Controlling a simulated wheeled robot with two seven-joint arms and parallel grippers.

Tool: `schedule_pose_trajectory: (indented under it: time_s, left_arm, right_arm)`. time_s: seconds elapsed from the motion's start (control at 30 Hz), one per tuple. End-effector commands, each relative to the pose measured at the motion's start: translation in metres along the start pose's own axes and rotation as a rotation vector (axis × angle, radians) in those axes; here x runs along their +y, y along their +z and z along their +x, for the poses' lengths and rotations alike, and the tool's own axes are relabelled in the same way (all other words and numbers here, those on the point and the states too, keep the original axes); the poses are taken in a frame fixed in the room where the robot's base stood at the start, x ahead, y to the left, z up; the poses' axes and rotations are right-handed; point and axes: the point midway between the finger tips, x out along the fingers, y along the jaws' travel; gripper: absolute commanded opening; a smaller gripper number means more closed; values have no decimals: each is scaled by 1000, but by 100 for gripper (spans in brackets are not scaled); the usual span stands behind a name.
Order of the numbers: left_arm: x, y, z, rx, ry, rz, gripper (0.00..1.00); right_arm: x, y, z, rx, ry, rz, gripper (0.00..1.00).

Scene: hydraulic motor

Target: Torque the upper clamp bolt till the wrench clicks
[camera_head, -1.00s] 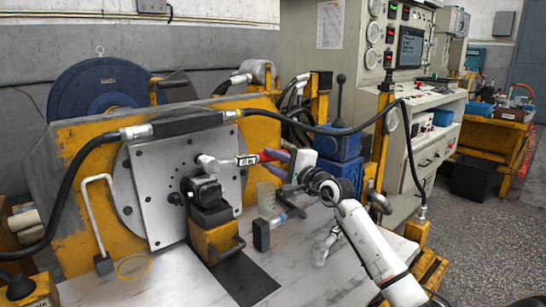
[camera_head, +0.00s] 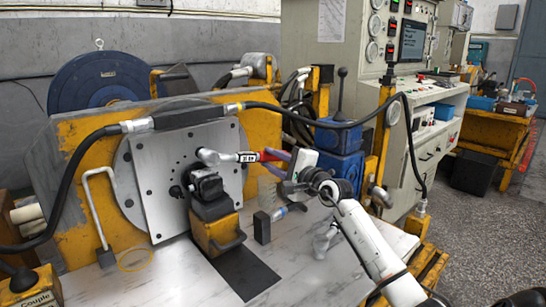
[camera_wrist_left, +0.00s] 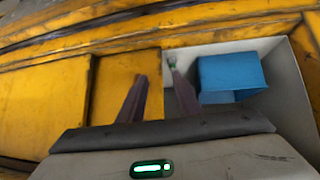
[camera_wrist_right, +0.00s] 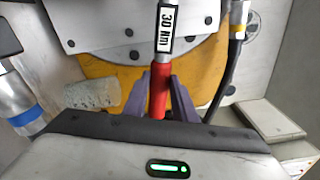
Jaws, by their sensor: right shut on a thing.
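A torque wrench has a metal head (camera_head: 209,157) just above the black hydraulic motor (camera_head: 206,188) in front of the steel plate. Its red handle (camera_head: 271,155) points right. My right gripper (camera_head: 285,165) is shut on that handle. The right wrist view shows the red handle (camera_wrist_right: 159,95) between the fingers and a "30 Nm" label (camera_wrist_right: 166,30) beyond. The upper clamp bolt is not distinguishable; I cannot tell whether the head sits on it. My left gripper (camera_wrist_left: 157,80) shows only in its own wrist view, fingers apart and empty, over yellow metal and a pale bin.
A black hose (camera_head: 290,110) arches over the plate (camera_head: 158,170). A yellow bracket (camera_head: 216,234) stands under the motor. A black block (camera_head: 262,228) and a blue-tipped item (camera_head: 278,213) are on the pale bench. A bent white rod (camera_head: 97,205) stands left. The front bench is mostly clear.

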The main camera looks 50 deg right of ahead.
Motion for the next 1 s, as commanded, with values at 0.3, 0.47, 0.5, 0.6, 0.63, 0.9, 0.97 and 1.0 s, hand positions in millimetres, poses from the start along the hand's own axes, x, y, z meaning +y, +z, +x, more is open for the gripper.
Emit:
schedule_pose_trajectory:
  time_s: [0.3, 0.47, 0.5, 0.6, 0.63, 0.9, 0.97, 1.0]
  left_arm:
    - [0, -1, 0, -1, 0, -2, 31]
    - [0, -1, -1, -1, 0, -2, 31]
    - [0, -1, -1, -1, 0, -2, 31]
    - [0, -2, -1, -1, 0, -1, 31]
    - [0, -2, -1, -1, 0, -2, 31]
    - [1, -3, -2, -2, 0, -2, 31]
    - [1, -3, -2, -2, 0, -1, 31]
    - [1, -3, -2, -2, 0, -2, 31]
  right_arm:
    - [2, 1, 2, -1, 11, 11, 0]
    - [-1, 1, 2, -1, 9, 11, 0]
    - [-1, 1, 2, -1, 8, 11, 0]
    - [-2, 1, 1, -1, 7, 10, 0]
    - [-2, 1, 1, -1, 6, 10, 0]
    - [-2, -1, -8, 1, 7, 9, 0]
    - [-2, -2, -10, 3, 8, 9, 0]
    - [-2, -3, -12, 3, 8, 9, 0]
